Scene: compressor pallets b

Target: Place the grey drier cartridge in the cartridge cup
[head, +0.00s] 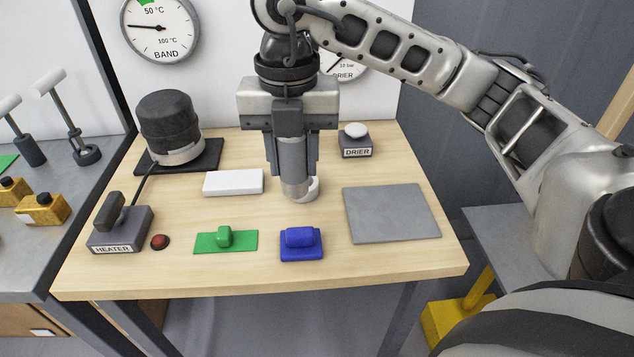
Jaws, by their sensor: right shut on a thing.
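The grey drier cartridge (294,182) is an upright cylinder in the middle of the wooden table. My right gripper (293,165) points straight down and is shut on it, covering its upper part. A white ring-shaped cup (313,189), which looks like the cartridge cup, shows right behind and to the right of the cartridge's lower end. The cartridge overlaps the cup in this view, and I cannot tell whether its lower end is inside the cup or in front of it. My left gripper is not in view.
A white block (233,182), green piece (225,240), blue piece (301,244) and grey plate (391,212) surround the gripper on the table (365,263). Behind are a black-topped cylinder (170,126) and the DRIER button box (356,142). The HEATER switch (119,230) stands at left.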

